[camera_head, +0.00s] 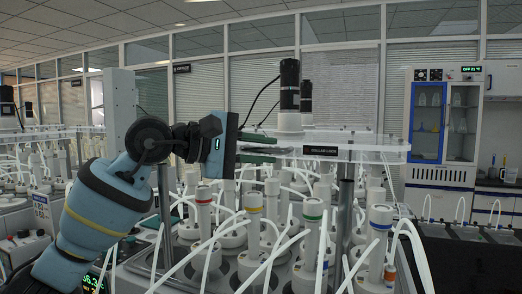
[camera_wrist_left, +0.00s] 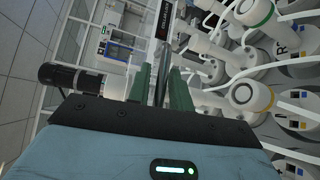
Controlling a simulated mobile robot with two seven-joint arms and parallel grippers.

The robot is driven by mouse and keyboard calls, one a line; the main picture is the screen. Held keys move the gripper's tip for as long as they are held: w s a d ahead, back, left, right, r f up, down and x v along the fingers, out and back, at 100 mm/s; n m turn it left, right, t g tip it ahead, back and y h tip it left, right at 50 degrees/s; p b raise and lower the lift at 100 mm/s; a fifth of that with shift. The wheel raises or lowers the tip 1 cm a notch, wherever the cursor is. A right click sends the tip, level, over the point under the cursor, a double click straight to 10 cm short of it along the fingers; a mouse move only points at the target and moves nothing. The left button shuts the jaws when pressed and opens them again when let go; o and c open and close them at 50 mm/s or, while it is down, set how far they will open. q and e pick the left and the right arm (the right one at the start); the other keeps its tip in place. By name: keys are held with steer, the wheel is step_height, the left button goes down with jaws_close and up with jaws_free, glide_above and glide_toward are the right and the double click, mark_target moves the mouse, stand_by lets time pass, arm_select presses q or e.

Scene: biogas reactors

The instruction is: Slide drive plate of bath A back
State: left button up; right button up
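The drive plate (camera_head: 370,149) is a clear, flat plate, level above the bath, with a black label reading "COLLAR LOCK" (camera_head: 320,150) on its front edge. A black motor (camera_head: 290,82) stands upright on it. My left gripper (camera_head: 272,149) comes in from the left at the plate's left end, one green finger above plate level and one below. Contact cannot be told. My right gripper is not in view.
Below the plate stand several white reactor bottles with coloured collars (camera_head: 313,215) and many white tubes. A metal post (camera_head: 345,205) rises to the plate. A blue-doored cabinet (camera_head: 428,122) stands at the back right. More baths fill the back left.

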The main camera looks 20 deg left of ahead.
arm_select(q)
steer(key=shift+o, duration=1)
steer(key=b+v, duration=0.1)
steer(key=v, duration=0.5)
steer(key=shift+s+a, duration=0.1)
steer(key=shift+v, duration=0.75)
